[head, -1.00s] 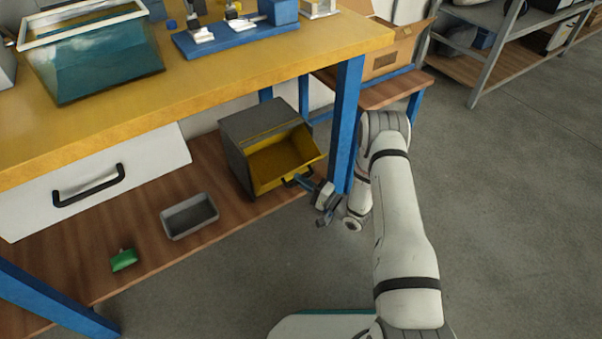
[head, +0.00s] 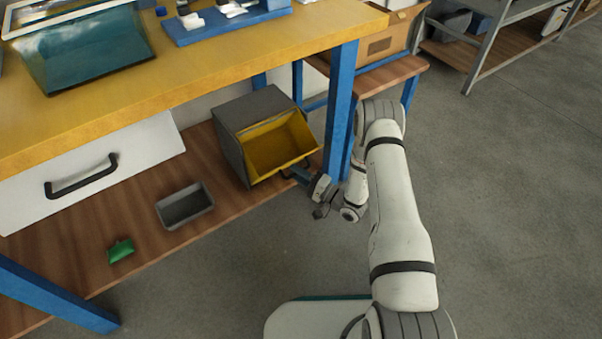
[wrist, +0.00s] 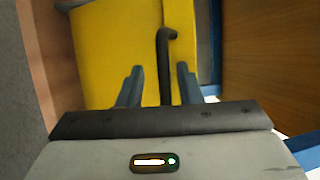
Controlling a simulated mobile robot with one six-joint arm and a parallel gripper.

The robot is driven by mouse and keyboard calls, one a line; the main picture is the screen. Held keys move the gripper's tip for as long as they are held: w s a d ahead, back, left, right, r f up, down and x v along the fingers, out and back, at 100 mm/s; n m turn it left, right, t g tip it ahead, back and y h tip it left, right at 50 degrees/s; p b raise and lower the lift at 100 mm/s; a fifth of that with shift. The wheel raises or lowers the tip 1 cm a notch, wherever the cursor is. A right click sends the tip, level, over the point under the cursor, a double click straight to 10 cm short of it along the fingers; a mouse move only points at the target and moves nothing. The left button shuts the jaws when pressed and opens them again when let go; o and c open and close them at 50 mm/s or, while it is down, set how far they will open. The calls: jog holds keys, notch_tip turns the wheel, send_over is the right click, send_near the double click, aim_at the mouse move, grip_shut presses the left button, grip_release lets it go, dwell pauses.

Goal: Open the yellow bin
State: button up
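The yellow bin (head: 279,148) is a yellow tilting front set in a grey housing (head: 233,151) on the wooden lower shelf under the bench. Its front leans outward, and the yellow inside shows from above. My gripper (head: 303,177) is low at the bin's front edge, beside the blue bench leg. In the wrist view, the black bar handle (wrist: 165,65) stands in front of the yellow face (wrist: 115,50). It runs between the two blue-grey fingers of my gripper (wrist: 160,74), with gaps visible on both sides. The gripper is open.
The blue bench leg (head: 341,110) is close to my wrist. A grey tray (head: 185,205) and a green object (head: 120,250) lie on the lower shelf. A white drawer with a black handle (head: 82,177) is above them. The grey floor at right is clear.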

jog(key=shift+d, duration=0.1)
jog(key=p+v, duration=0.2)
jog(key=v, duration=0.5)
jog(key=shift+s+d, duration=0.25)
jog(key=shift+c, duration=0.4)
